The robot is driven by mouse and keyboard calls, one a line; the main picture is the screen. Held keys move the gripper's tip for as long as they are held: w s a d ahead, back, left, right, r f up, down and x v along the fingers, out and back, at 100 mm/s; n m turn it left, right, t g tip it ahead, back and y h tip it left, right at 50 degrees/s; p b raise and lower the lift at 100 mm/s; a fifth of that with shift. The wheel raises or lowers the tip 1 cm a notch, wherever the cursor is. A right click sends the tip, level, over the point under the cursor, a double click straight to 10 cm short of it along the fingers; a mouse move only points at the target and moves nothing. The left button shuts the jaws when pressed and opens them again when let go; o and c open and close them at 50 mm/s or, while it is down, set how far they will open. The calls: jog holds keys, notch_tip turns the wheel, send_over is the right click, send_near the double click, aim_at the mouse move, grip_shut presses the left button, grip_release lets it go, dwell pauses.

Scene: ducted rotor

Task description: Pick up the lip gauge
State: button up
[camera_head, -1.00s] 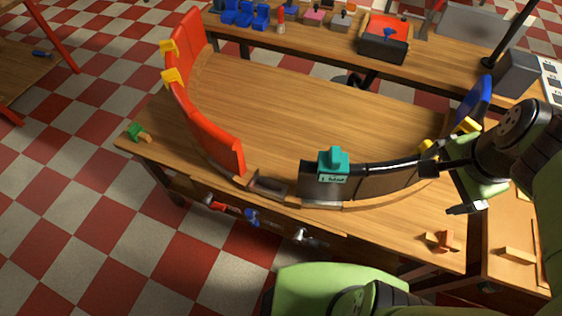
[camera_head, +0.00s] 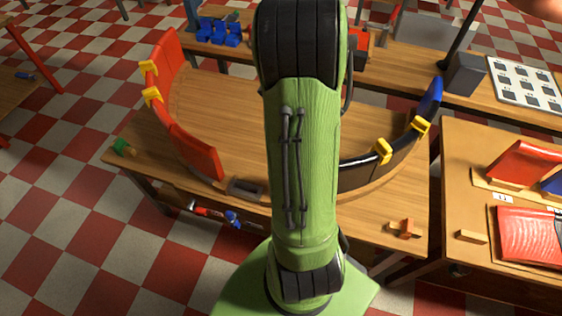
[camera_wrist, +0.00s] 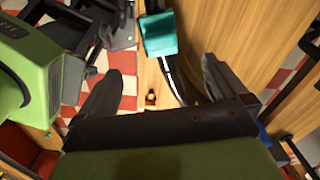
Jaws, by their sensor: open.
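A teal block (camera_wrist: 158,35), which may be the lip gauge though I cannot read a name on it, shows at the top of the wrist view. It is on or against the dark curved duct wall. In the head view my arm hides it. My gripper (camera_wrist: 158,75) is open in the wrist view, its two dark fingers spread wide with nothing between them. The teal block appears beyond the fingertips, roughly centred between them. In the head view the gripper is hidden behind my green arm.
The curved duct has red segments (camera_head: 195,152) at left and dark ones (camera_head: 360,174) at right, with yellow clamps (camera_head: 382,151). A small orange-brown piece (camera_head: 404,229) lies at the bench's front right. A side table (camera_head: 450,190) holds red panels. The bench middle (camera_head: 225,115) is partly clear.

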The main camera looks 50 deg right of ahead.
jog(key=f, duration=1.4)
jog(key=shift+s+a+f, duration=0.1)
jog(key=shift+s+f, duration=0.15)
jog(key=shift+f, duration=0.1)
jog(key=shift+w+f, duration=0.1)
jog(key=shift+f, duration=0.3)
jog(key=c, duration=1.2)
jog(key=shift+o, duration=0.2)
notch_tip(320, 180, up, 10)
jog(key=shift+r, duration=0.25)
notch_tip(320, 180, up, 5)
jog(key=p, duration=0.3)
jog(key=shift+f+p, duration=0.15)
jog(key=shift+p, duration=0.2)
jog(key=shift+f, duration=0.1)
